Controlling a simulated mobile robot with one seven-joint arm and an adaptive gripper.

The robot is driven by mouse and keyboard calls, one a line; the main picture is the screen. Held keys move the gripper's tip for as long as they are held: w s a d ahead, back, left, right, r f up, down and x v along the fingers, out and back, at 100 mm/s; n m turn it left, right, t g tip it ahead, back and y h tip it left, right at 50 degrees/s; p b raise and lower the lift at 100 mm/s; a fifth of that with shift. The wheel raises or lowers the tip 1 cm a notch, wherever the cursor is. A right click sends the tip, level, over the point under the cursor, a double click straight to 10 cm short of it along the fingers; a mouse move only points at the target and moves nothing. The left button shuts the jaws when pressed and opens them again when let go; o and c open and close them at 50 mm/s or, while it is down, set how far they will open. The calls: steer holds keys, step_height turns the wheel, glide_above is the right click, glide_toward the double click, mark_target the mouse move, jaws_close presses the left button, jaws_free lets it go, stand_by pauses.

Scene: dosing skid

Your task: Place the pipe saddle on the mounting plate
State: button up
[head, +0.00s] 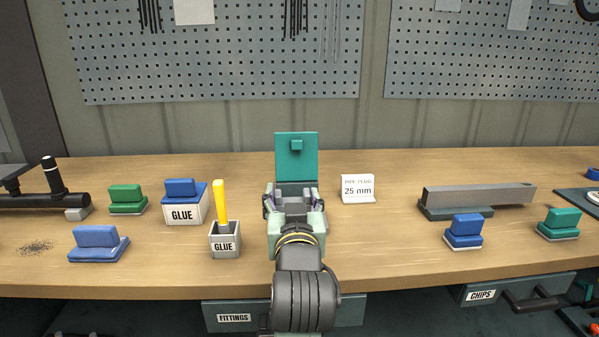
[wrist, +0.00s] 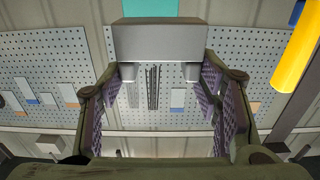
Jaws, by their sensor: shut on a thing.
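My gripper (head: 291,203) points forward at the middle of the bench. Its two fingers, with purple pads, show in the wrist view (wrist: 162,85), shut on a grey block (wrist: 160,42) with two short round bosses below it. I take this block to be the pipe saddle. In the head view it is mostly hidden by my gripper. A teal upright plate (head: 296,165) with a small square stud stands just behind my gripper, and its teal edge shows above the block in the wrist view (wrist: 165,8). I cannot tell whether this is the mounting plate, or whether the block touches it.
A glue holder (head: 225,242) with a yellow stick (head: 221,202) stands close left of my gripper. A "PIPE PLUG 25 mm" card (head: 358,188) stands close right. Green and blue blocks and a long grey bar (head: 478,195) stand farther out. Bench front between card and bar is clear.

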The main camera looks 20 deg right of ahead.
steer(key=w+d+f, duration=0.1)
steer(key=w, duration=0.2)
steer(key=w+d+f+p, duration=0.1)
steer(key=w+d+f, duration=0.1)
steer(key=w, duration=0.1)
steer(key=w+d+f+p, duration=0.1)
steer(key=w, duration=0.2)
steer(key=shift+w+d+f, duration=0.25)
steer(key=shift+w+d, duration=0.05)
steer(key=shift+d, duration=0.05)
